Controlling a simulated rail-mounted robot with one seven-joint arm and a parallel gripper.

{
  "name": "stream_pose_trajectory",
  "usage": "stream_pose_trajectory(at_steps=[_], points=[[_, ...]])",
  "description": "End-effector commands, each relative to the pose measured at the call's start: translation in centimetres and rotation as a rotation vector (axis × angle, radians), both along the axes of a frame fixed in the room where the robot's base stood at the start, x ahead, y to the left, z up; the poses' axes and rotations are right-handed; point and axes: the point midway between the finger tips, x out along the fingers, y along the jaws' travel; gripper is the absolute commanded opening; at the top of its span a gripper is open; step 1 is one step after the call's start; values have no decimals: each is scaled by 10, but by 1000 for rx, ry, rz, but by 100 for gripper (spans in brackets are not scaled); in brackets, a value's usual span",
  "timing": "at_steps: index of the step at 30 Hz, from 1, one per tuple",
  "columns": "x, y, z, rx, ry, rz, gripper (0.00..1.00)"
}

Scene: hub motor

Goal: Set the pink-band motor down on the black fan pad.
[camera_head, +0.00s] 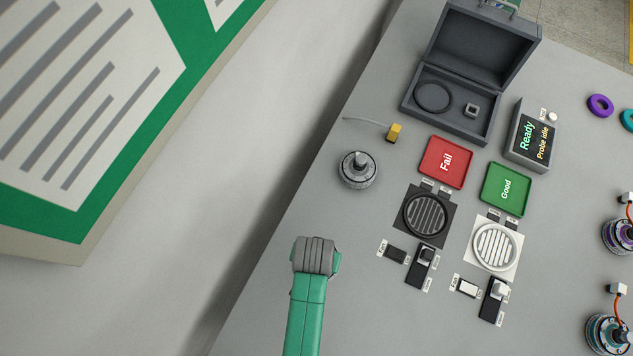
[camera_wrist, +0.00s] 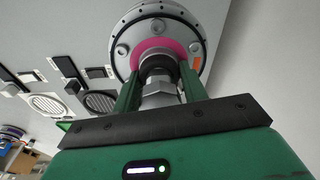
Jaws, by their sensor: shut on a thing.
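In the wrist view, my gripper (camera_wrist: 160,78) is shut on the shaft end of the pink-band motor (camera_wrist: 122,40), a round silver body with a pink ring around its hub and an orange mark. In the head view my arm hides this motor and the jaws. The black fan pad (camera_head: 452,218) lies empty on the table, up and right of my arm there. It also shows in the wrist view (camera_wrist: 98,102), left of the held motor and apart from it. I cannot tell how high the motor is.
A white fan pad (camera_head: 497,247), red tray (camera_head: 446,161), green tray (camera_head: 505,190) and several switches surround the black pad. An open case (camera_head: 444,117) stands behind.

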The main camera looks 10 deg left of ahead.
Motion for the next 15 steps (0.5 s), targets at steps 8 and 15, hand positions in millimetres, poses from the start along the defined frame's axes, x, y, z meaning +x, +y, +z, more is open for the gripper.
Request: stream_pose_trajectory(at_steps=[8, 15], points=[[19, -24, 2, 0, -5, -3, 0], [39, -54, 2, -1, -5, -3, 0]])
